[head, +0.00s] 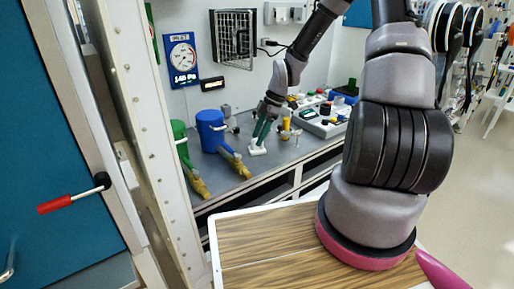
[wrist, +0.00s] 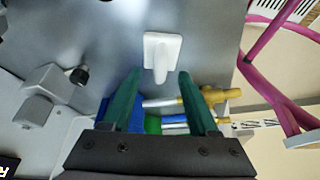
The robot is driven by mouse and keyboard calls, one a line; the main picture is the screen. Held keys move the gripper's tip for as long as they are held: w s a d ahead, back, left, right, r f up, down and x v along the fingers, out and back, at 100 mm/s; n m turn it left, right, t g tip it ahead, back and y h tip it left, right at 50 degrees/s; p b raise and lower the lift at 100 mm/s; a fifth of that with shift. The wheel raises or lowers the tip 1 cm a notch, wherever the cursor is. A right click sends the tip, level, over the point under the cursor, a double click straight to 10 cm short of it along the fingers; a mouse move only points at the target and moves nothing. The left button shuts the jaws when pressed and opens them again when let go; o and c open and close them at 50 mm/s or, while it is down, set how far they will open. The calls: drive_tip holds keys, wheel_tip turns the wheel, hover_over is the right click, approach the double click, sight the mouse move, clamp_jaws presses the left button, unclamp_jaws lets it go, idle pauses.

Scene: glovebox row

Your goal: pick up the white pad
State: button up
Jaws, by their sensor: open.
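The white pad (wrist: 162,50) is a small square plate with a stubby raised part, and it lies on the grey bench. It also shows in the head view (head: 257,150), just below my gripper (head: 262,132). In the wrist view my gripper (wrist: 157,74) has its two green fingers apart. The pad's raised part lies between and just beyond the fingertips. Nothing is held. From these views I cannot tell whether a finger touches the pad.
A blue cylinder (head: 211,129) and a green cylinder (head: 179,133), with brass-ended fittings, stand left of the pad. A tray of small parts (head: 322,122) is to the right. A gauge panel (head: 182,60) is on the back wall. Bare bench (head: 228,188) lies in front.

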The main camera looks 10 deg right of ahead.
drive_tip(key=shift+x, duration=1)
drive_tip(key=shift+c, duration=0.3)
clamp_jaws()
